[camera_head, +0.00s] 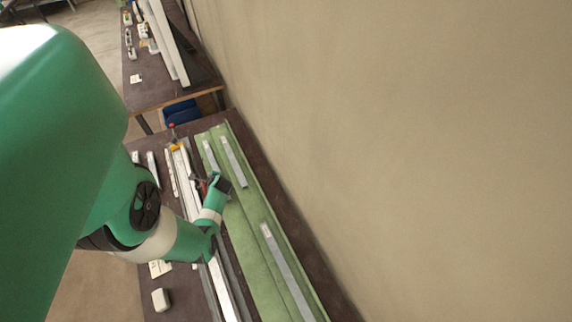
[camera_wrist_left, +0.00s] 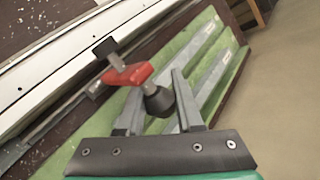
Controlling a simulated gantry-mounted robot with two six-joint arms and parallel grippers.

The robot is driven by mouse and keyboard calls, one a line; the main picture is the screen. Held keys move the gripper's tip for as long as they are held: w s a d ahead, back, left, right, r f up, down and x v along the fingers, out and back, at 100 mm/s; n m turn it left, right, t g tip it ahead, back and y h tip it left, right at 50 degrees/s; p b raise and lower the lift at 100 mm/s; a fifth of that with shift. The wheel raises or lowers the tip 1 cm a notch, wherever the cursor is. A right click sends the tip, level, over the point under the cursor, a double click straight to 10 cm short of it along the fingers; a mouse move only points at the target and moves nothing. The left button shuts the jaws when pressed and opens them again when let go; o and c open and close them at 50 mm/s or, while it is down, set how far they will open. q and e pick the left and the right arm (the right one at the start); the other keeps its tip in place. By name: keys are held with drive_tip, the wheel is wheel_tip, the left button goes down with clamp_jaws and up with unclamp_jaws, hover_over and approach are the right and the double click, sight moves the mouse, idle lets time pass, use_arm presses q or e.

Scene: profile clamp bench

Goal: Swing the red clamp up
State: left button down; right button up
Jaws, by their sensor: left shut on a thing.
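The red clamp (camera_wrist_left: 128,74) shows in the left wrist view beside a long white profile, with a metal bolt through its red arm and a black tip at the far end. A black cone-shaped knob at its near end sits between the fingers of my left gripper (camera_wrist_left: 157,86), which is shut on the clamp there. In the head view my left gripper (camera_head: 207,180) is over the bench, with the red clamp (camera_head: 202,188) partly hidden by it. My right gripper is not in view.
The white profile (camera_head: 222,285) runs along the bench. A green mat (camera_head: 262,262) with several grey bars lies to its right, beside the wall. A yellow clamp (camera_head: 175,147) stands farther along the profile. A small white block (camera_head: 160,299) lies at the near left.

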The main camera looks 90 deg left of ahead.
use_arm(q)
drive_tip(key=shift+f, duration=0.15)
drive_tip(key=c, duration=0.8)
unclamp_jaws()
drive_tip(key=shift+c, duration=0.2)
drive_tip(key=p+v, duration=0.6)
drive_tip(key=v, duration=0.5)
drive_tip(key=shift+w+d+r+p, duration=0.15)
drive_tip(key=shift+d+r+p, duration=0.05)
drive_tip(key=shift+r+p, duration=0.15)
drive_tip(key=shift+f, duration=0.1)
